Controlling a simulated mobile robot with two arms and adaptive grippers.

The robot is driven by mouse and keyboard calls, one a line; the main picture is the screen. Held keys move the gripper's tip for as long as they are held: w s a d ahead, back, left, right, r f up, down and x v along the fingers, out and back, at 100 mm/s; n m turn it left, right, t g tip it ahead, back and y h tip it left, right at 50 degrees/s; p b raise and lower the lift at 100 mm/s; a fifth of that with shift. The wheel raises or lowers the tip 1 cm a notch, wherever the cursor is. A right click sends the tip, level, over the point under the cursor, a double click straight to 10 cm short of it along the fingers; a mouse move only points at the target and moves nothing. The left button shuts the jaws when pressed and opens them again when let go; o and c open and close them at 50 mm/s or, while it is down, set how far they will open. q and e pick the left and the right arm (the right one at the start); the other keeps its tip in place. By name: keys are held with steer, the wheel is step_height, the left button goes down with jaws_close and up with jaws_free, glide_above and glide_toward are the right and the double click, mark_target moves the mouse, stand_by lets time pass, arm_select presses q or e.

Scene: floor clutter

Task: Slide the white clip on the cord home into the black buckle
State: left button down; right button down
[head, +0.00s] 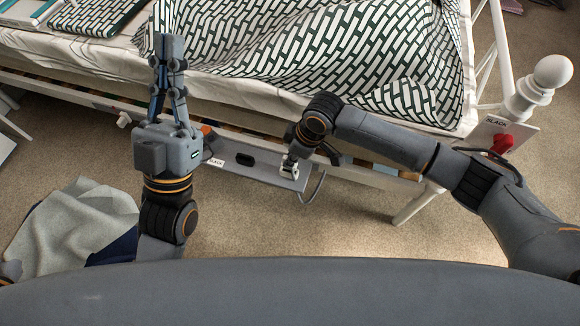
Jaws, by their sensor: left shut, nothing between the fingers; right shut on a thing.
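The black buckle (245,159) sits on a grey board along the side of the bed. The white clip (289,169) is at the right part of this board, to the right of the buckle and apart from it. My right gripper (294,154) is shut on the clip; its wrist hides part of the fingers. A grey cord (321,184) loops down beside the board's right end; where it joins the clip is unclear. My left gripper (169,48) is shut and empty, pointing up over the bed's edge, left of the buckle.
The grey board (262,172) carries a small label left of the buckle. A patterned bedspread (330,50) covers the bed behind. A red part (503,143) on a labelled plate is by the white bedpost (535,90). A grey-green cloth (75,225) lies on the carpet at left.

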steer(key=shift+r+p, duration=0.35)
steer(key=shift+p, duration=0.1)
arm_select(q)
steer(key=w+f+g+y, duration=0.1)
steer(key=w+f+g, duration=0.3)
steer(key=w+f, duration=0.1)
steer(key=shift+d+f+y+p, duration=0.15)
steer(key=shift+d+y+p, duration=0.15)
steer(key=shift+p, duration=0.1)
arm_select(e)
steer(key=shift+r, duration=0.25)
